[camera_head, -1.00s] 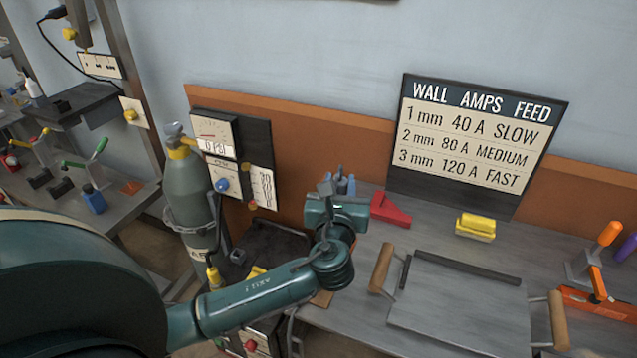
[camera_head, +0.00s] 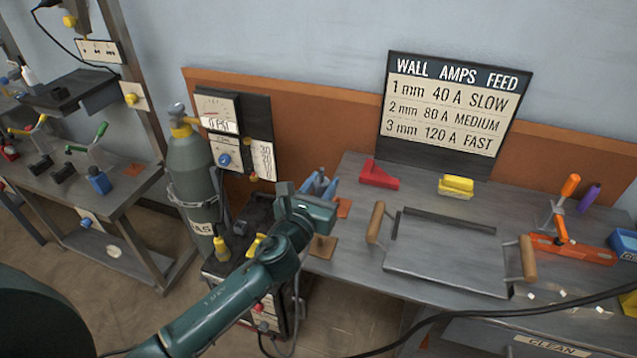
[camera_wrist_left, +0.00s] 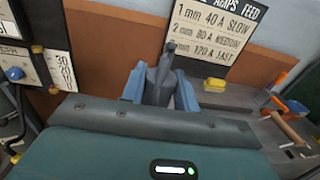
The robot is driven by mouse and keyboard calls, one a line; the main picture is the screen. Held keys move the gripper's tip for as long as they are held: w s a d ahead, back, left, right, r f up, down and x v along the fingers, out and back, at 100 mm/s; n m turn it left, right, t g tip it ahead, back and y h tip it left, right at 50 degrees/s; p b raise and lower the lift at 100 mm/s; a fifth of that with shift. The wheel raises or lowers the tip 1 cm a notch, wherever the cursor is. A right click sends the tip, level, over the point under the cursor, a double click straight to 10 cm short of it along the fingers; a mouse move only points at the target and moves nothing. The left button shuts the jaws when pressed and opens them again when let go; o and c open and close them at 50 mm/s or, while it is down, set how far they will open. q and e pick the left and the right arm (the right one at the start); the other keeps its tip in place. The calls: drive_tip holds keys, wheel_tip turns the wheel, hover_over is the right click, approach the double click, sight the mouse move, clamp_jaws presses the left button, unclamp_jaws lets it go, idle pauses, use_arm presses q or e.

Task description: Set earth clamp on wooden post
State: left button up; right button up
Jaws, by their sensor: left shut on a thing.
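My left gripper (camera_head: 319,184) is shut on a grey metal piece, seemingly the earth clamp, above the left end of the workbench. In the left wrist view the grey clamp (camera_wrist_left: 160,82) stands upright between the two blue fingers; its lower part is hidden behind my gripper body. A small brown wooden piece (camera_head: 323,248) shows at the bench's left front edge, just below my gripper. It may be the base of the wooden post; my gripper partly hides that area, and I cannot make out an upright post. My right gripper is out of view.
A gas cylinder (camera_head: 190,165) stands left. A dark cable crosses the lower right.

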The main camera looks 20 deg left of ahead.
use_arm(q)
wheel_tip(320, 180, down, 2)
drive_tip(key=shift+f+b, duration=0.15)
drive_tip(key=shift+b, duration=0.75)
drive_tip(key=shift+f+b, duration=1.2)
wheel_tip(320, 180, down, 2)
drive_tip(key=shift+b, duration=0.8)
drive_tip(key=shift+f+b, duration=0.3)
drive_tip(key=shift+f, duration=0.1)
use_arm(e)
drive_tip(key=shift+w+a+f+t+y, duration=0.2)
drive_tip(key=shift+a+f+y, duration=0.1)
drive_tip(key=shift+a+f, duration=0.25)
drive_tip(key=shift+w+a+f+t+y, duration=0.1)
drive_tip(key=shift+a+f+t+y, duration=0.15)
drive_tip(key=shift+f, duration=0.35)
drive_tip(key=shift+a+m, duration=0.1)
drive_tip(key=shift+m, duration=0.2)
use_arm(q)
drive_tip(key=shift+f+b, duration=0.3)
drive_tip(key=shift+f, duration=0.15)
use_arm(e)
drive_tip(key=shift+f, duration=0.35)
use_arm(q)
drive_tip(key=o, duration=1.1)
